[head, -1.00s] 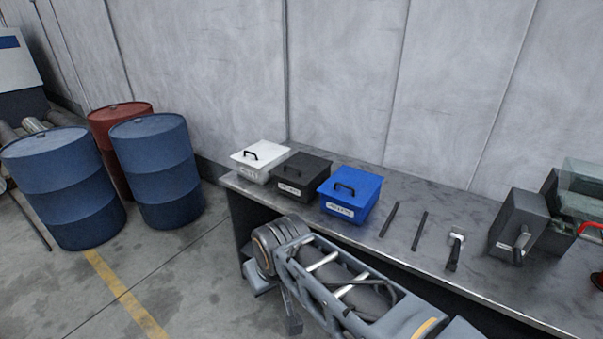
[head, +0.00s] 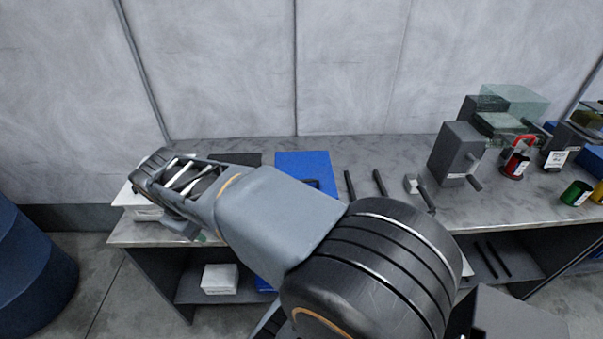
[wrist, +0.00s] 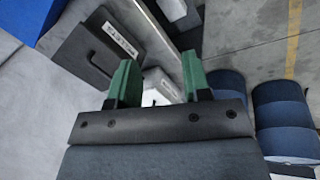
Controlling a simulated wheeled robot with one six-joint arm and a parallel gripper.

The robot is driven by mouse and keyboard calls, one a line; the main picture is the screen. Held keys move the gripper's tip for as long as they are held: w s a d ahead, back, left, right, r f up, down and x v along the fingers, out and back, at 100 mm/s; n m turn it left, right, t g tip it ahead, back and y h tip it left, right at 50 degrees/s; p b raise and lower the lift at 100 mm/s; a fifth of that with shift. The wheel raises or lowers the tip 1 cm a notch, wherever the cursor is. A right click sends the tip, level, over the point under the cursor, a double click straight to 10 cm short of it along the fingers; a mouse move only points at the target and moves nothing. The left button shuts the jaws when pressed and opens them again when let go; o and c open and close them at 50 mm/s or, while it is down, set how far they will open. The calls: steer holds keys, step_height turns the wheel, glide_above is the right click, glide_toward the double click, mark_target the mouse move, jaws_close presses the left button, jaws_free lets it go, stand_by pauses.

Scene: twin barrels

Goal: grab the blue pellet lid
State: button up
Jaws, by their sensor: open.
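The blue lid (head: 296,162) sits on its box on the bench, left of the bench's middle in the head view; my arm hides its front part. A blue corner of it shows at the top left of the wrist view (wrist: 28,15). My gripper (wrist: 158,68) is open and empty, its two green fingers apart in the wrist view. It hangs over the white box (wrist: 157,90), with the black box (wrist: 98,50) beside it to the left. In the head view the fingers are mostly hidden by my arm.
The metal bench (head: 400,155) also holds two dark rods, a hand tool (head: 420,190) and a grey block device (head: 456,152) to the right of the blue lid. A wall (head: 220,70) stands close behind. Blue barrels (wrist: 283,117) stand on the floor beyond the bench's end.

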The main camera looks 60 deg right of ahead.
steer(key=w+d+f+n+g+h+b, duration=0.2)
steer(key=w+d+g+h, duration=0.15)
steer(key=d, duration=0.45)
steer(key=n+g+h+b, duration=0.1)
steer(key=g+h+b, duration=0.1)
steer(key=g, duration=0.5)
glide_toward(298, 181)
steer(key=shift+s+d+f+g+h, duration=0.35)
steer(key=shift+s+d+f+g, duration=0.2)
steer(key=shift+s+d+f, duration=0.6)
steer(key=shift+p+x, duration=0.55)
steer(key=shift+x, duration=2.5)
steer(key=shift+w+f, duration=0.15)
steer(key=shift+f, duration=0.05)
steer(key=shift+c, duration=0.3)
jaws_close()
